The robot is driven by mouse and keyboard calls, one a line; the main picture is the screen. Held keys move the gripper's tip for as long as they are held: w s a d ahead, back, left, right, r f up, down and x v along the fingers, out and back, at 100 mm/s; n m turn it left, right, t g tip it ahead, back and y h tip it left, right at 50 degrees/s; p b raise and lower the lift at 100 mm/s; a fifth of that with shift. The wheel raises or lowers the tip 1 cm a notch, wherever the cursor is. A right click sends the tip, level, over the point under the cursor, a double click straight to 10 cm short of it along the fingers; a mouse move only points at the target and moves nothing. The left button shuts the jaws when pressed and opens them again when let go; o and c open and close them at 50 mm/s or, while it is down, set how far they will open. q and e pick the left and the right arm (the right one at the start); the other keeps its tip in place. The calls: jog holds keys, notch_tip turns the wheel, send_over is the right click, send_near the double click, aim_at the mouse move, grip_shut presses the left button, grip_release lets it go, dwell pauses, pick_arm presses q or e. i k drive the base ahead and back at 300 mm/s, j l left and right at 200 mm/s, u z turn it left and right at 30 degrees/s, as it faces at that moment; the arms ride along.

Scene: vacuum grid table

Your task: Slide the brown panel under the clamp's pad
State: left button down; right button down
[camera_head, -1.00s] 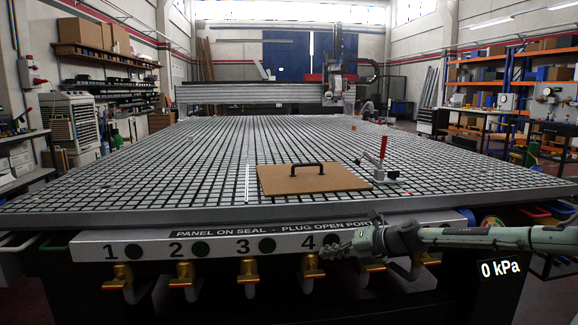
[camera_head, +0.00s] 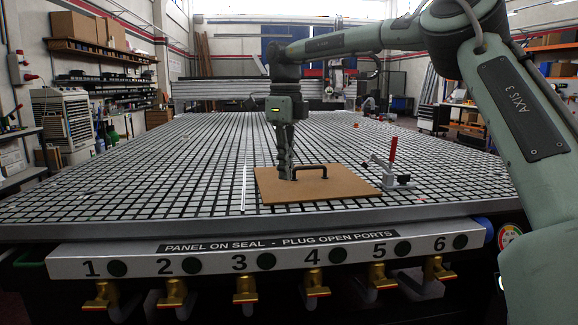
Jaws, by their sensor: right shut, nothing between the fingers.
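The brown panel (camera_head: 335,188) lies flat on the grid table near its front edge, with a black handle (camera_head: 318,166) on top. The clamp (camera_head: 390,172) with an upright red lever stands at the panel's right edge. Its arm points left over the panel's right side; I cannot tell how much of the panel is under its pad. My right gripper (camera_head: 286,174) points down and is shut and empty. Its tips are at the panel, by the left end of the handle; whether they touch is unclear. My left gripper is out of view.
A numbered port strip (camera_head: 210,258) with brass valves runs along the front. My right arm covers the right side.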

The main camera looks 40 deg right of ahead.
aim_at(326, 182)
jog(key=i+l, duration=0.95)
jog(key=l, duration=0.1)
